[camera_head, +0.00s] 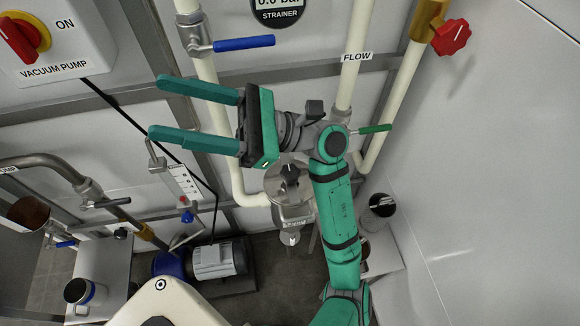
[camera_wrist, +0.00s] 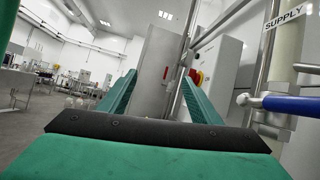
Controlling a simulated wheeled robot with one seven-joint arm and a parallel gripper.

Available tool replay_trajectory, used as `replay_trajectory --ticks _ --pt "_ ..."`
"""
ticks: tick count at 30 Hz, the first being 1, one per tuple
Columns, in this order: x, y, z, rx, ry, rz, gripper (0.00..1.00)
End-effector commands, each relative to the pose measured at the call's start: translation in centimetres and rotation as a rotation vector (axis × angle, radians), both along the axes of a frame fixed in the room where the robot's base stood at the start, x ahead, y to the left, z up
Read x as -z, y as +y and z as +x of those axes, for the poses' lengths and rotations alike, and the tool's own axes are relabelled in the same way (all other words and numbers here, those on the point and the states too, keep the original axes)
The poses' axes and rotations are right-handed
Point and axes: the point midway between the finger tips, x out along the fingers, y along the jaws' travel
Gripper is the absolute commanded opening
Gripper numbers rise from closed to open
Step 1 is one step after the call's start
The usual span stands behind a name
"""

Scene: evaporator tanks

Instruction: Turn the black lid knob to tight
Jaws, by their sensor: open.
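A black lid knob (camera_head: 290,172) sits on top of a round metal strainer pot (camera_head: 292,207), just below the centre of the head view. A pale mark shows on the knob; any tight marking is too small to read. My gripper (camera_head: 155,107) is up and to the left of the knob, well apart from it, with its green fingers pointing left. The fingers are spread and nothing is between them. In the wrist view my gripper (camera_wrist: 158,79) points across the room, and the knob is not in that view.
A blue-handled valve (camera_head: 245,44) and a FLOW pipe (camera_head: 347,80) stand behind my arm. A red valve knob (camera_head: 451,37) is at upper right. A vacuum pump switch (camera_head: 22,40) is at upper left. A motor pump (camera_head: 218,260) stands on the floor. A black-topped container (camera_head: 382,205) stands right of my arm.

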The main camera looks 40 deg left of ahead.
Motion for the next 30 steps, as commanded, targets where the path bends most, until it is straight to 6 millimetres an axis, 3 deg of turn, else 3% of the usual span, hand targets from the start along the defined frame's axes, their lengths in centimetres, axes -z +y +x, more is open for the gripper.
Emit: replay_trajectory --ticks 7,14,20,24,30 --pt "3.6 3.0 -1.9 0.003 -0.425 -0.112 0.58" --pt "8.3 4.2 -1.1 -0.022 -0.807 -0.226 0.58" --pt "12.3 3.7 1.8 -0.072 -1.130 -0.343 0.58" --pt "14.6 2.5 4.8 -0.123 -1.342 -0.434 0.58" --pt "16.2 0.0 9.5 -0.204 -1.592 -0.566 0.58"
